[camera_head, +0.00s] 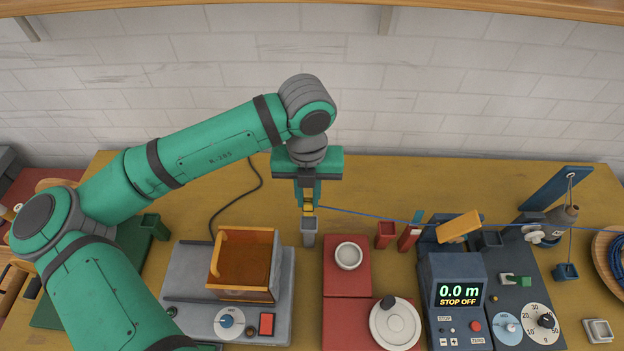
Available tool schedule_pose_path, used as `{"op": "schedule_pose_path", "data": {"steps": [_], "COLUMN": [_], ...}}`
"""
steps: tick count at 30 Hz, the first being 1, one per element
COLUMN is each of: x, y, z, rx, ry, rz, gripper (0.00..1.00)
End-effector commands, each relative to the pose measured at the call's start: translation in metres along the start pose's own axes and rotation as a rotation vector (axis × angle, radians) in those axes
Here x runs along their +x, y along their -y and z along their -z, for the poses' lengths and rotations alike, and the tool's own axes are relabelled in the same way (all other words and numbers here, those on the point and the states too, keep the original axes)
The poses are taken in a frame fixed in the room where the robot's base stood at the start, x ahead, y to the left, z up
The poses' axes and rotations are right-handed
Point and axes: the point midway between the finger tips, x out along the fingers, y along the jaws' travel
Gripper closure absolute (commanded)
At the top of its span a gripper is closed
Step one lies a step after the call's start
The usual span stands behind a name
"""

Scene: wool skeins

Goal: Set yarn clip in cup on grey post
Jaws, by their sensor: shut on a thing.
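My gripper (308,198) points down at the middle of the table, shut on the small yellow yarn clip (308,209). A blue yarn (370,217) runs from the clip to the right, toward the winding device. The grey post (309,236) stands directly below the clip, behind the scale-like grey base. The clip is at the post's top. I cannot tell whether it is inside the cup or just above it, as the cup's opening is hidden by the clip and fingers.
An orange open box (243,262) sits on a grey machine (185,290) at left. A red cup (385,235) is right of the post. A counter (457,294) reads 0.0 m, STOP OFF.

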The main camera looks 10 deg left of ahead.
Motion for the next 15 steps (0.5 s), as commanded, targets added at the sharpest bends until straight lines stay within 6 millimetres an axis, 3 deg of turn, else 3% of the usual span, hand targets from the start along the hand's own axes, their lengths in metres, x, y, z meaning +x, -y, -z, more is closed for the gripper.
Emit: {"op": "schedule_pose_path", "data": {"steps": [15], "x": [0.035], "y": [0.000], "z": [0.001], "rx": [-0.001], "ry": [-0.002], "rz": [0.001], "gripper": [1.00]}}
